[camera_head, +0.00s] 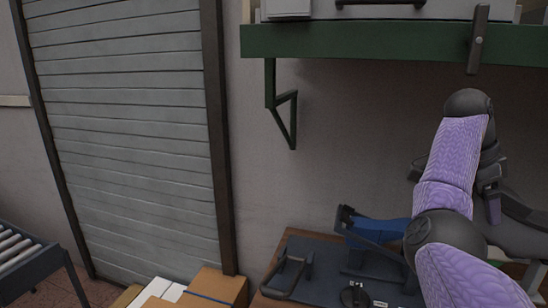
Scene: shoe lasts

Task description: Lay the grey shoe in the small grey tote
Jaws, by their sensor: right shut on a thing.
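My right arm comes in from the lower right, bends upward, and its wrist turns down to the right gripper (492,204). The gripper is shut on a grey object (512,238), which looks like the grey shoe. My arm hides part of it, and the right picture edge cuts it off. I cannot make out its full shape or tilt. I cannot make out the small grey tote in this view. My left gripper is not in view.
A wooden bench (296,240) carries a dark plate (325,255) with a blue tool (378,229) and a black handle. A green shelf (350,42) overhangs. Cardboard boxes (215,287) and a roller conveyor (18,255) stand at left, before a shutter (130,130).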

